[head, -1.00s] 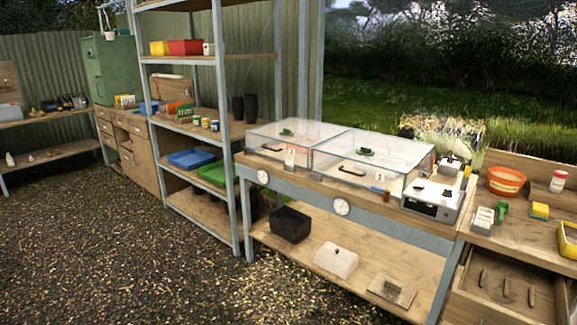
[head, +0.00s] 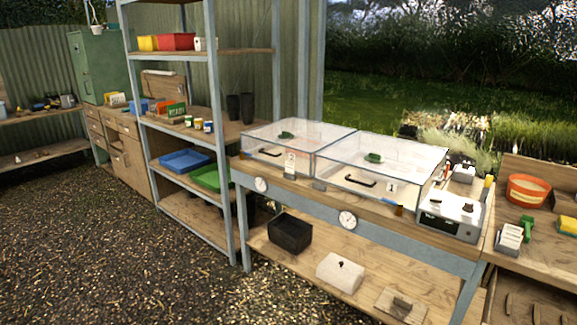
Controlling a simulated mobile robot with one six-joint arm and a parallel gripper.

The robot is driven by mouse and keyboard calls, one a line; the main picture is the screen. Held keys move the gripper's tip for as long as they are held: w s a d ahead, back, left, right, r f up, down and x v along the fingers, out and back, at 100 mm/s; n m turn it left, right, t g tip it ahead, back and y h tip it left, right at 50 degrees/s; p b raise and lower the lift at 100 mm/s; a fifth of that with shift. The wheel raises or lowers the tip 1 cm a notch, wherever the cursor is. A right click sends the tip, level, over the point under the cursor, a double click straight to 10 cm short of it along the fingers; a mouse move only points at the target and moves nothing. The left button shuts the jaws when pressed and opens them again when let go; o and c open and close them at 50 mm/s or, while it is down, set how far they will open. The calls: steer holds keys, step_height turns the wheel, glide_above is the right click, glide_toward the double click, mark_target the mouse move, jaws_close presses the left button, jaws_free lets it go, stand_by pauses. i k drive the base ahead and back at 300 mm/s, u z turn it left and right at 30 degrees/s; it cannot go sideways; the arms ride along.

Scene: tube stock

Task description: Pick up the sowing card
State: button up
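I cannot tell for sure which thing is the sowing card. A small white card or label with a red mark (head: 291,164) stands at the front of the left clear-lidded propagator (head: 262,153) on the wooden bench. A small white label with a dark figure (head: 391,189) shows at the right clear-lidded propagator (head: 350,193). A white rack of card-like pieces (head: 509,238) stands on the right-hand bench. All are too small to read well. My gripper is not in view.
A metal shelf rack (head: 213,135) with coloured trays stands left of the bench. A white device (head: 450,213) sits at the bench's right end. The lower shelf holds a black crate (head: 290,231) and a white box (head: 340,272). The gravel floor (head: 130,250) in front is clear.

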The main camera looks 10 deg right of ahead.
mark_target(290, 167)
steer(key=u, duration=0.3)
steer(key=i, duration=0.85)
steer(key=u, duration=0.85)
steer(key=i, duration=0.65)
steer(key=u, duration=0.35)
